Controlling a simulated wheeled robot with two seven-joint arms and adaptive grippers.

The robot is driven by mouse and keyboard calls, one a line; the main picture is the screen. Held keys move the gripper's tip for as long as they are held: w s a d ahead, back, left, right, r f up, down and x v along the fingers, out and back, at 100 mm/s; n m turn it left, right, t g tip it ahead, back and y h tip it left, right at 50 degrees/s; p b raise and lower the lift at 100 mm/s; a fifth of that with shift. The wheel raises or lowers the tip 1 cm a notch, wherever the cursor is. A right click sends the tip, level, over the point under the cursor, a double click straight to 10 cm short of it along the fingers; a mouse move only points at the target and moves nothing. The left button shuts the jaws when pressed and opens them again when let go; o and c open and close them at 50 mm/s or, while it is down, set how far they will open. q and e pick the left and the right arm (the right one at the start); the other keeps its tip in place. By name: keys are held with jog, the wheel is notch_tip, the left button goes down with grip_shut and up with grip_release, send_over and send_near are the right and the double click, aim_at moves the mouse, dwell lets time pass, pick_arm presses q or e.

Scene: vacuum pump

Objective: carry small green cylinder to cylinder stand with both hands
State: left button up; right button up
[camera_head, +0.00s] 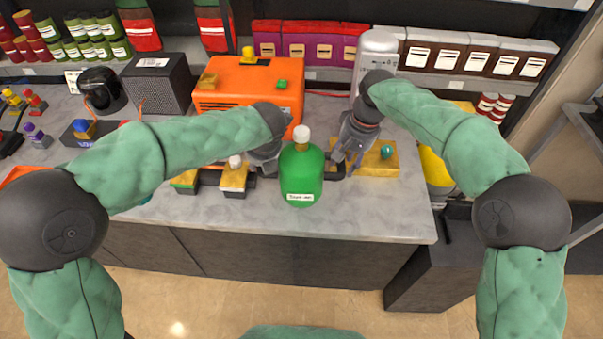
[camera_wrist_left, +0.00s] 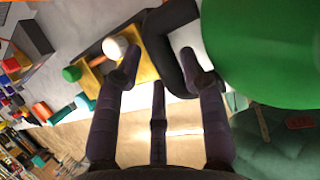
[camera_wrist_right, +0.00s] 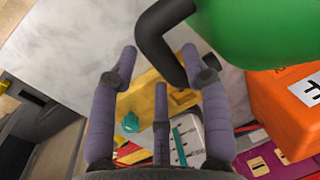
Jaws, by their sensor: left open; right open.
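The small green cylinder (camera_head: 301,178) is upright at the front middle of the counter, with a white cap and a black handle on each side. It also shows at the upper right of the left wrist view (camera_wrist_left: 265,50) and the right wrist view (camera_wrist_right: 255,30). My left gripper (camera_head: 264,164) is open by the left handle (camera_wrist_left: 178,50), which lies between its fingertips. My right gripper (camera_head: 342,158) is open by the right handle (camera_wrist_right: 158,38), which lies between its fingertips. I cannot make out which thing is the cylinder stand.
An orange box (camera_head: 235,95) stands behind the cylinder on the grey counter (camera_head: 375,222). Small yellow-topped blocks (camera_head: 233,183) are to its left. A yellow plate (camera_head: 378,163) with a teal knob is to its right. A yellow cylinder (camera_head: 434,170) stands past the counter's right edge.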

pick_arm(q)
jog(key=shift+x, duration=1.45)
pick_arm(e)
jog(key=shift+a+f, duration=0.15)
jog(key=shift+f, duration=0.55)
jog(key=shift+a+f, duration=0.1)
jog(key=shift+f, duration=0.6)
pick_arm(q)
grip_shut()
pick_arm(e)
grip_shut()
pick_arm(q)
jog(key=shift+w+r, duration=0.15)
jog(key=shift+r, duration=0.15)
pick_arm(e)
jog(key=shift+w+r, duration=0.2)
jog(key=shift+r, duration=0.05)
